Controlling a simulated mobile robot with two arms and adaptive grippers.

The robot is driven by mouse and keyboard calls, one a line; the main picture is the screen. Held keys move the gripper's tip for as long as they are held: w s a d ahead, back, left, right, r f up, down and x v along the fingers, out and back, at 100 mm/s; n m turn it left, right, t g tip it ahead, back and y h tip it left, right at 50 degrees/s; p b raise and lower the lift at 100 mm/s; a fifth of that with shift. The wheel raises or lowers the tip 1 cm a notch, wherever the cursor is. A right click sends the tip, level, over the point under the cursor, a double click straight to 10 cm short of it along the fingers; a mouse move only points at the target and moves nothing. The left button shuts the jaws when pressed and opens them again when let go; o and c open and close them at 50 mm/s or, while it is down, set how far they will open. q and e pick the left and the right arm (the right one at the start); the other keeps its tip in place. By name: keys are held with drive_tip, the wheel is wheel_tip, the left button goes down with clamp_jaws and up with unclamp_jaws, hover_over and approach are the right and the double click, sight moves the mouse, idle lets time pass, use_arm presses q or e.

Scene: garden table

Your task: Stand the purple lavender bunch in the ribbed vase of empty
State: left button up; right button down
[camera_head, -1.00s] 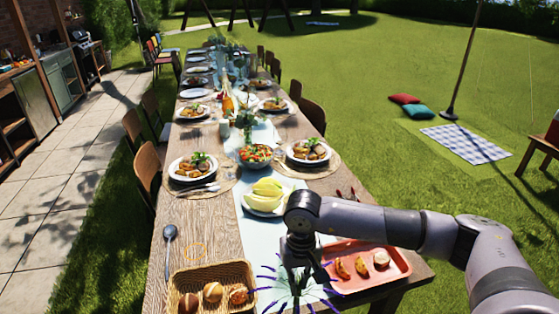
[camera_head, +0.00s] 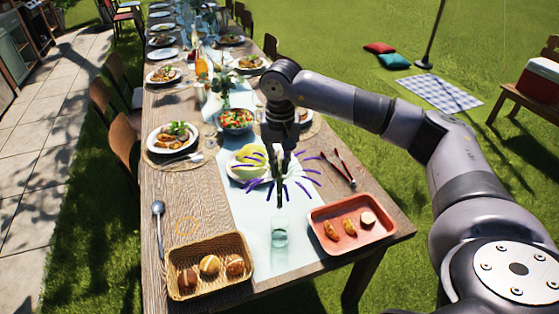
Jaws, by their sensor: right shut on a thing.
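My right gripper (camera_head: 284,158) is shut on the purple lavender bunch (camera_head: 303,184) and holds it in the air above the table runner. The purple spikes fan out around the fingers, and the stems point down. A clear, pale-green glass vase (camera_head: 279,239) stands upright on the runner, just below the stems in the picture. It looks empty, and its ribbing is too small to make out. I cannot tell the gap between stem ends and vase rim. My left gripper is not in view.
A bread basket (camera_head: 247,281) stands left of the vase, and a red tray (camera_head: 390,232) with food stands to its right. A banana plate (camera_head: 236,176) is behind the lavender. Tongs (camera_head: 343,170) and a spoon (camera_head: 158,225) lie on the wooden table (camera_head: 165,200).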

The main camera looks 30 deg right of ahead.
sight(280, 206)
drive_tip(key=shift+w+f+b, duration=0.1)
drive_tip(key=shift+f+b, duration=0.2)
drive_tip(key=shift+f, duration=0.65)
drive_tip(key=shift+f+b, duration=4.05)
drive_tip(key=shift+f, duration=1.45)
drive_tip(key=c, duration=1.6)
unclamp_jaws()
